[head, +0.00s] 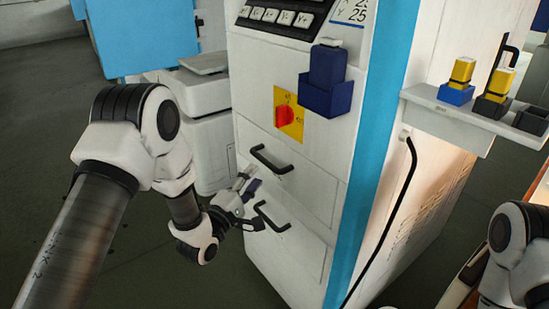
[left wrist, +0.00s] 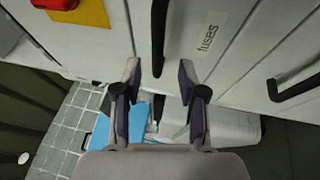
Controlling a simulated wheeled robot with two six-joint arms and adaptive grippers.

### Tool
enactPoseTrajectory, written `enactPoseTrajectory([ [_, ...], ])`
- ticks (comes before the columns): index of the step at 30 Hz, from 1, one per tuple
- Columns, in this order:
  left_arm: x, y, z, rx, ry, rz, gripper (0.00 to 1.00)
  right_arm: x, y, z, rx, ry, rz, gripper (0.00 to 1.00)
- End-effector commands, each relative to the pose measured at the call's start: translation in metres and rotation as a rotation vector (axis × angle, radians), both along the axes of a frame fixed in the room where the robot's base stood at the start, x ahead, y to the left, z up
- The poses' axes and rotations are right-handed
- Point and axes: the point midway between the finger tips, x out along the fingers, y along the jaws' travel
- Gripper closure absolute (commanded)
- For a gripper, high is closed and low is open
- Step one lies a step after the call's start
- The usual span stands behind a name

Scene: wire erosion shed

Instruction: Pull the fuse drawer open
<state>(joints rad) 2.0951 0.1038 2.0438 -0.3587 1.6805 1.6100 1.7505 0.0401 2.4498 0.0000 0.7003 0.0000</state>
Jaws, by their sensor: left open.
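The fuse drawer (head: 312,190) is the upper of two drawers in the white cabinet, and its front looks flush. Its black bar handle (head: 272,162) is on the left part of the front. In the left wrist view, the drawer front (left wrist: 183,25) carries a "fuses" label (left wrist: 208,38) beside the same handle (left wrist: 158,35). My left gripper (head: 249,183) is open and empty, just below and left of this handle. In the left wrist view, the handle's near end lines up between the open fingertips (left wrist: 160,75); contact is not visible. My right gripper is out of view.
A lower drawer handle (head: 272,217) is close to my left gripper. Above the drawers are a red switch (head: 284,117) on a yellow plate and a blue holder (head: 327,97). A shelf (head: 430,97) with yellow-topped blocks juts out at right. Floor is clear at lower left.

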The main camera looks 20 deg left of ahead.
Motion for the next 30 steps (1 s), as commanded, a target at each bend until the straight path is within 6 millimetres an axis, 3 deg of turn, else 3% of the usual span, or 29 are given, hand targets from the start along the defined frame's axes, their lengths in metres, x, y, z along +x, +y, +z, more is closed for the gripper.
enactPoseTrajectory([
  [10,0.058,-0.016,0.01,0.003,-0.003,-0.001,0.59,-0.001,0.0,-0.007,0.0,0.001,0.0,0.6],
  [20,0.068,-0.019,0.012,0.001,0.002,-0.001,0.59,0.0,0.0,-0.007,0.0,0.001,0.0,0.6],
  [24,0.068,-0.019,0.012,0.001,0.002,-0.001,1.0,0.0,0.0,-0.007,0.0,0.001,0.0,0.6],
  [30,0.068,-0.019,0.012,0.002,0.002,-0.001,1.0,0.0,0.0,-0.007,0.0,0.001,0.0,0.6],
])
